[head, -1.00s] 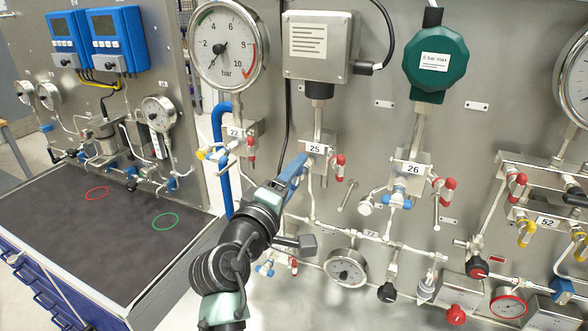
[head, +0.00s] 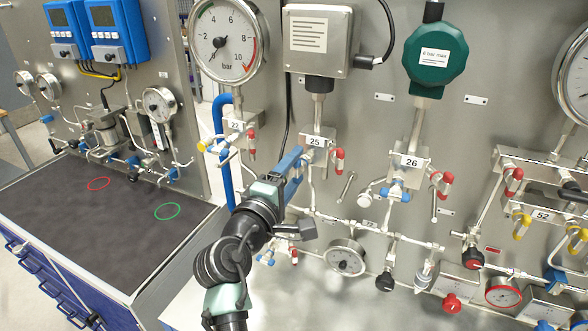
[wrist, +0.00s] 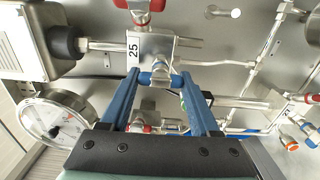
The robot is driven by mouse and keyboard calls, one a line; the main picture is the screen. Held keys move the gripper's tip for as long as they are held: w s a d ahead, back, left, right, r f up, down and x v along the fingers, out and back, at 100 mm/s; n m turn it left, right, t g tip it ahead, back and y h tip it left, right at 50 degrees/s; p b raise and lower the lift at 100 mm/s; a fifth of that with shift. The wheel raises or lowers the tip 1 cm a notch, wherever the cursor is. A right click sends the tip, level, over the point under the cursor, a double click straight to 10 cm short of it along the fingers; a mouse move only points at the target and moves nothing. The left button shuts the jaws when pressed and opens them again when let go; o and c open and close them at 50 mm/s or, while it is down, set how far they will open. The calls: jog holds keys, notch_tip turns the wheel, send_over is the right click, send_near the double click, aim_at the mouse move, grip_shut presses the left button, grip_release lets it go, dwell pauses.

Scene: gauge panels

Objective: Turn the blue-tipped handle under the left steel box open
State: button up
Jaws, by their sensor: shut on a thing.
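The left steel box (head: 318,40) is a square grey housing with a printed plate, and it also shows at the upper left of the wrist view (wrist: 35,38). Below it sits the steel valve block labelled 25 (head: 318,141), which is near the top middle of the wrist view (wrist: 152,46). The blue-tipped handle (wrist: 158,78) is at that block, between the two blue fingers of my gripper (wrist: 160,82). My gripper (head: 293,163) is shut on it. In the head view the fingers and wrist mostly hide the handle.
A red-tipped handle (head: 339,160) hangs close to the right of block 25. The valve labelled 22 (head: 236,126) with yellow and red tips is to the left. Thin pipes and a small gauge (head: 346,257) lie below. A dark worktop (head: 90,240) is at left.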

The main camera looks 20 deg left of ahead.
jog(key=o, duration=1.4)
jog(key=shift+c, duration=0.2)
jog(key=s+b, duration=0.4)
jog(key=s, duration=0.9)
jog(key=shift+a, duration=0.25)
